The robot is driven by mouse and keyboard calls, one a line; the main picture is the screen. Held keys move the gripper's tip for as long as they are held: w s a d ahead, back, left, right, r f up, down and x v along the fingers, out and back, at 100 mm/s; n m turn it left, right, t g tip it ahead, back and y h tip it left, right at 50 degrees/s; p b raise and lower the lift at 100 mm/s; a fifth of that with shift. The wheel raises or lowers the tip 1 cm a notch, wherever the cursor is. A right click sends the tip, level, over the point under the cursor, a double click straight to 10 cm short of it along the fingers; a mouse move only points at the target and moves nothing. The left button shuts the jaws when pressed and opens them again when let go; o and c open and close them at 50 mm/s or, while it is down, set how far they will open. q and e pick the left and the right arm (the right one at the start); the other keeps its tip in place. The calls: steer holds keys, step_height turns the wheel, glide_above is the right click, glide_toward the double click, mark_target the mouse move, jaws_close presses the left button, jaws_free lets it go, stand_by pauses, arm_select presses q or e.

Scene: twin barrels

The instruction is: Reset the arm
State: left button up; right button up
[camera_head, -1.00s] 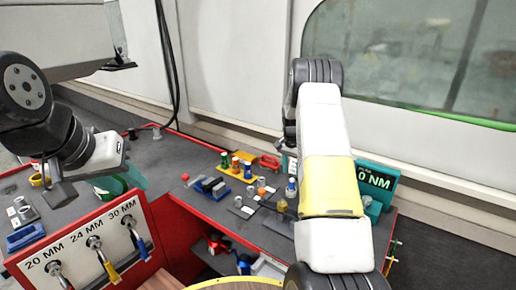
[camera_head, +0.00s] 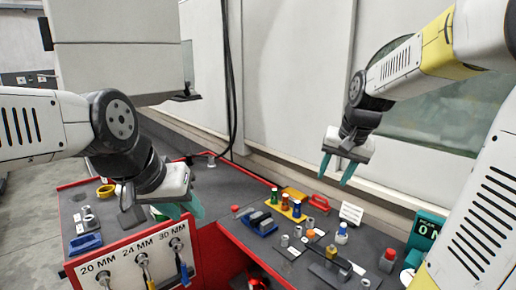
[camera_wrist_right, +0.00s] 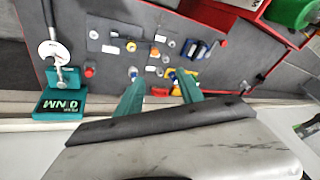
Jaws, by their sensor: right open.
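My right gripper (camera_head: 337,168) hangs raised in front of the pale wall, above the back of the grey worktop, with its teal fingers apart and nothing between them. In the right wrist view its two fingers (camera_wrist_right: 160,92) are spread over the worktop, which shows upside down. My left gripper (camera_head: 185,208) is at the left, close above the panel of sockets, with teal fingers pointing down; its finger gap is hard to make out. No object shows in it.
The red-edged worktop (camera_head: 222,182) holds several small parts. A yellow rack (camera_head: 296,194) with coloured bottles, a blue holder (camera_head: 263,229) and a teal torque display (camera_head: 424,232) stand on it. The labelled socket panel (camera_head: 130,265) is at the front left.

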steer(key=s+a+n+t, duration=0.1)
steer(key=s+a+n, duration=0.1)
steer(key=s, duration=0.6)
steer(key=s+a+n+y, duration=0.1)
steer(key=s+a+n, duration=0.1)
steer(key=s, duration=0.7)
steer(key=shift+a+r+t, duration=0.4)
steer(key=shift+a+r, duration=0.05)
steer(key=shift+a, duration=0.35)
steer(key=shift+s, duration=0.1)
